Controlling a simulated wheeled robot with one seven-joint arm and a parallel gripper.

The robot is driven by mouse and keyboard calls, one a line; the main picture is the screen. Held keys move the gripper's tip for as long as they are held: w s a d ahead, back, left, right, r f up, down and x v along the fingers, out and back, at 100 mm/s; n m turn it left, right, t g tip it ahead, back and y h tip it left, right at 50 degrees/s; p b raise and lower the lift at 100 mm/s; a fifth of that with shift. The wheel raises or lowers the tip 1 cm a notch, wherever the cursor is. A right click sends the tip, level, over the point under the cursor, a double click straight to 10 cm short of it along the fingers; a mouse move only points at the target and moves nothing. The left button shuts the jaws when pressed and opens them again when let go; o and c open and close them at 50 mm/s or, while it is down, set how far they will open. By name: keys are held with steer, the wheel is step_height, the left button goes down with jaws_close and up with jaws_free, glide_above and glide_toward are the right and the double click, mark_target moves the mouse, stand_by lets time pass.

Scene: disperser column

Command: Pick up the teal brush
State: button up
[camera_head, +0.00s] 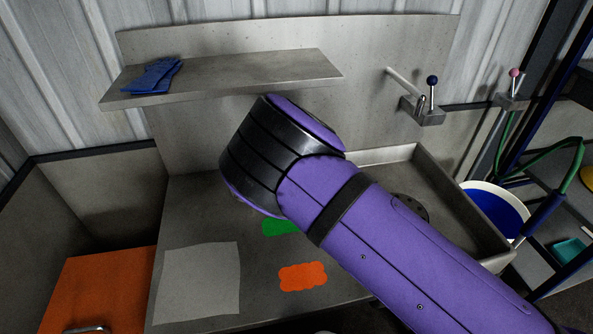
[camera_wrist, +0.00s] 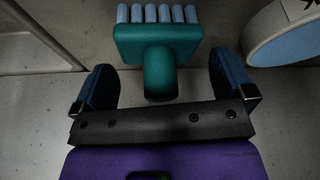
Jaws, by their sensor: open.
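The teal brush (camera_wrist: 158,45) shows in the wrist view at the top middle. It has a wide teal head, a row of several light blue bristle tufts on its far side, and a short thick handle pointing toward my gripper. My gripper (camera_wrist: 165,85) is open, with one dark blue finger on each side of the handle and a gap on both sides. I cannot tell how far the brush is from the fingers in depth. In the head view my purple arm covers the middle of the counter, and the brush and gripper fingers are hidden.
A round pale object with a blue face (camera_wrist: 285,35) is close to my right finger. In the head view, blue gloves (camera_head: 152,76) lie on the shelf (camera_head: 240,75). A grey cloth (camera_head: 198,280), green patch (camera_head: 280,227) and orange patch (camera_head: 302,277) lie on the counter. A sink (camera_head: 465,215) is right.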

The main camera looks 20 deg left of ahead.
steer(key=shift+a+f, duration=0.1)
steer(key=shift+f, duration=0.1)
steer(key=c, duration=0.9)
steer(key=shift+r, duration=0.1)
steer(key=shift+w+r, duration=0.1)
steer(key=shift+r, duration=0.65)
steer(key=shift+c, duration=0.2)
step_height(320, 180, up, 2)
steer(key=s+d+r, duration=0.1)
steer(key=s+d, duration=0.7)
steer(key=s, duration=0.5)
steer(key=shift+s+d+r, duration=0.2)
steer(key=shift+s, duration=0.2)
